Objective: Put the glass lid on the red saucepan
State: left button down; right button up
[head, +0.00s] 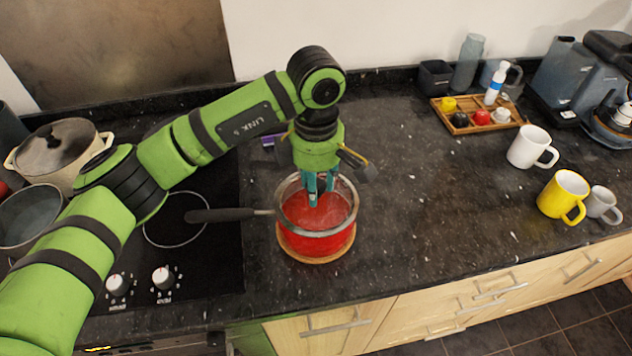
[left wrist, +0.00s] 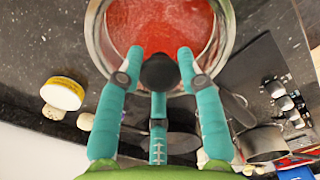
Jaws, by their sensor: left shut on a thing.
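The red saucepan (head: 318,246) stands on a round wooden board on the counter, its dark handle (head: 228,215) pointing left over the hob. The clear glass lid (head: 335,211) is over the pan's mouth, with the red interior showing through it. I cannot tell whether its rim touches the pan all round. My left gripper (head: 317,198) comes down from above and is shut on the lid's black knob. In the left wrist view the knob (left wrist: 159,72) is between the teal fingers, with the glass lid (left wrist: 185,28) beyond. My right gripper is not in view.
The black hob (head: 205,265) with knobs is left of the pan. A cream pot (head: 62,150) and a grey pan (head: 30,215) stand further left. A white mug (head: 530,147), yellow mug (head: 563,194) and wooden tray (head: 468,128) are right. The counter between is clear.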

pick_arm(q)
jog(key=shift+c, duration=1.2)
grip_release()
jog(key=shift+r, duration=0.1)
jog(key=shift+r+p, duration=1.4)
jog(key=shift+r, duration=2.05)
jog(key=shift+s+f, duration=0.1)
